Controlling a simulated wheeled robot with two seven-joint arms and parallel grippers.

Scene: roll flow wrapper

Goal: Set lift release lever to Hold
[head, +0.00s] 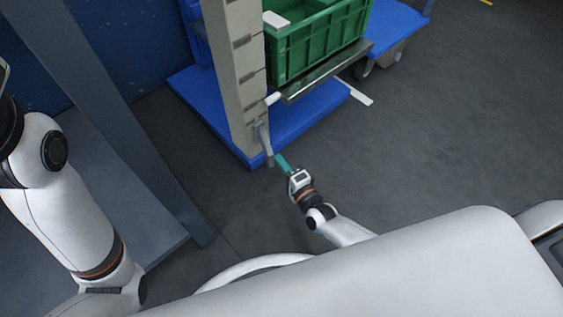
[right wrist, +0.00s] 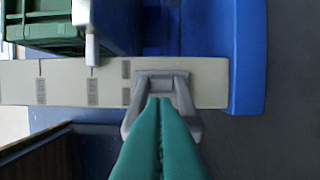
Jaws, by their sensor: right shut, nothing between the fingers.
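The grey U-shaped lever (head: 265,146) is on the lower part of the beige lift post (head: 240,70). In the right wrist view the lever (right wrist: 184,95) shows as a grey loop across the post (right wrist: 60,82). My right gripper (head: 281,161) has teal fingers and is at the lever's lower end. In the right wrist view my right gripper (right wrist: 160,102) is shut and empty, with its tips between the two sides of the loop. I cannot tell whether they touch it. My left gripper is out of view.
A green crate (head: 318,45) sits on a metal platform (head: 325,74) beside the post. A white peg (right wrist: 91,48) juts from the post near the lever. The blue base (head: 300,128) lies below. A grey column (head: 130,120) stands at left. Floor at right is clear.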

